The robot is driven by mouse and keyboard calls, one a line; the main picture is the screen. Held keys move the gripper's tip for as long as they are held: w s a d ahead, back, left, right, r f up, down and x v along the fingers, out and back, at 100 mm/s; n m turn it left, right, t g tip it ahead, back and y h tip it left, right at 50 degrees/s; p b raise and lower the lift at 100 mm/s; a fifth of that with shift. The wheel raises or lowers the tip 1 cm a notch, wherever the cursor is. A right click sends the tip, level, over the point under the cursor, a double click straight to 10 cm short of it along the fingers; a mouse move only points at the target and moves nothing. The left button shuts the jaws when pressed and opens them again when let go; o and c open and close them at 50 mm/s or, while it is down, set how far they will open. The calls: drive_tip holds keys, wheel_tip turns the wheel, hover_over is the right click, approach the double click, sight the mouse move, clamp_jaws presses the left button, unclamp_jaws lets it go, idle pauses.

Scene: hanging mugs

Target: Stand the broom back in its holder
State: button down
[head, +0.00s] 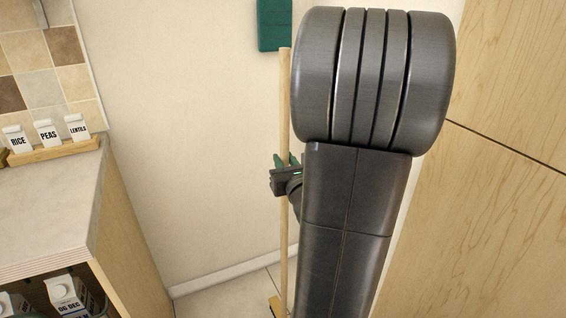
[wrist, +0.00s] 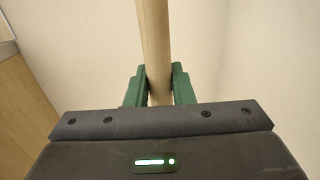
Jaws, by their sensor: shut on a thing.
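The broom has a pale wooden handle (head: 285,105) that stands nearly upright in the head view. Part of its brush head (head: 275,306) shows at the bottom edge, mostly cut off or hidden by my arm. My gripper (head: 284,164) is shut on the handle around mid-height. In the wrist view, green fingers (wrist: 159,87) press both sides of the handle (wrist: 154,40). A dark green piece (head: 274,25) on the wall looks like the holder. Its top is cut off. The handle's top end appears at its lower right edge; I cannot tell whether they touch.
A counter (head: 45,195) with labelled cartons (head: 47,133) stands at the left, with an open shelf below. A tall wooden cabinet (head: 510,190) closes off the right. Bare wall and a narrow strip of floor (head: 215,300) lie between them.

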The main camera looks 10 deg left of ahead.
drive_tip(key=w+d+f+b, duration=0.2)
drive_tip(key=w+d+f, duration=0.2)
drive_tip(key=w+d, duration=0.5)
drive_tip(key=shift+d, duration=1.8)
drive_tip(key=shift+w+f+b, duration=0.1)
drive_tip(key=shift+f+b, duration=0.3)
drive_tip(key=shift+f, duration=0.1)
drive_tip(key=c, duration=0.9)
unclamp_jaws()
drive_tip(key=shift+o, duration=0.2)
drive_tip(key=shift+d, duration=0.1)
drive_tip(key=p+v, duration=0.1)
drive_tip(key=v, duration=1.3)
drive_tip(key=shift+w, duration=0.1)
